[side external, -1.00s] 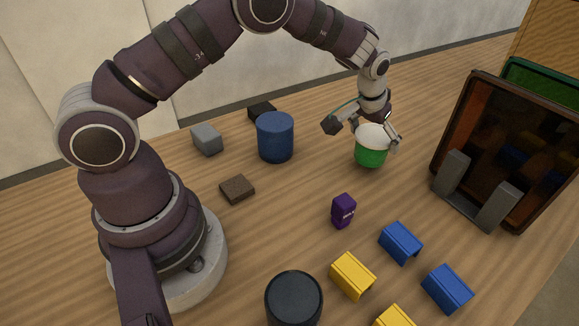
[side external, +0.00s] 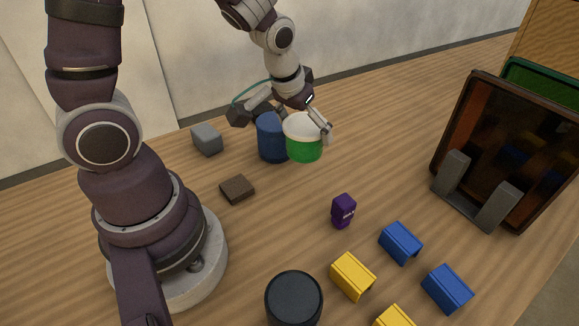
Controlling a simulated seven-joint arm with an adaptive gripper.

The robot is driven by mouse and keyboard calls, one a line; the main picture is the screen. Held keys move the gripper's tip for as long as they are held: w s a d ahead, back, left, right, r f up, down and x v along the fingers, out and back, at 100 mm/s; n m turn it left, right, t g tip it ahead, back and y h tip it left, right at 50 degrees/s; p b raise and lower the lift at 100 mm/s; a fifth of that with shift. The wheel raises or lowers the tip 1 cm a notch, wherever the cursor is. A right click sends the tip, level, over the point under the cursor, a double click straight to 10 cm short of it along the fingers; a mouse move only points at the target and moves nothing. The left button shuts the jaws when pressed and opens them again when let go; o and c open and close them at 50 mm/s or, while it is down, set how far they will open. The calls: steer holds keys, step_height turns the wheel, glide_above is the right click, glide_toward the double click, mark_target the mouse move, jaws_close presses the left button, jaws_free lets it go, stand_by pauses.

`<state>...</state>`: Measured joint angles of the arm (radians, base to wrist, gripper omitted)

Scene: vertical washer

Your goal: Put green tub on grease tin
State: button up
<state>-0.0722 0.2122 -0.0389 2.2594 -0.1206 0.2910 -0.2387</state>
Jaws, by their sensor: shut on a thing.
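The green tub (side external: 305,150) has a white upper band and a green lower part. My gripper (side external: 306,122) is shut on the tub and holds it above the table, roughly upright. One finger shows at its right side; the other is partly hidden. The tub overlaps the right edge of a blue cylinder (side external: 270,143), which stands upright behind it. A dark, flat-topped cylinder (side external: 293,297) stands at the front. I cannot tell from any label which cylinder is the grease tin.
A grey block (side external: 207,140) and a flat brown block (side external: 237,189) lie to the left. A small purple item (side external: 344,211) stands mid-table. Blue and yellow channel pieces (side external: 401,242) lie front right. A dark-framed box (side external: 500,150) stands at the right, with grey uprights before it.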

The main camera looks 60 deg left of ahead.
steer(key=a+r+n+y, duration=0.1)
steer(key=a+r+n, duration=0.1)
steer(key=a+r, duration=0.75)
glide_above(274, 121)
steer(key=shift+n, duration=0.3)
step_height(274, 121, down, 8)
steer(key=shift+f, duration=0.25)
steer(key=o, duration=1.1)
steer(key=shift+f, duration=0.1)
steer(key=shift+c, duration=0.2)
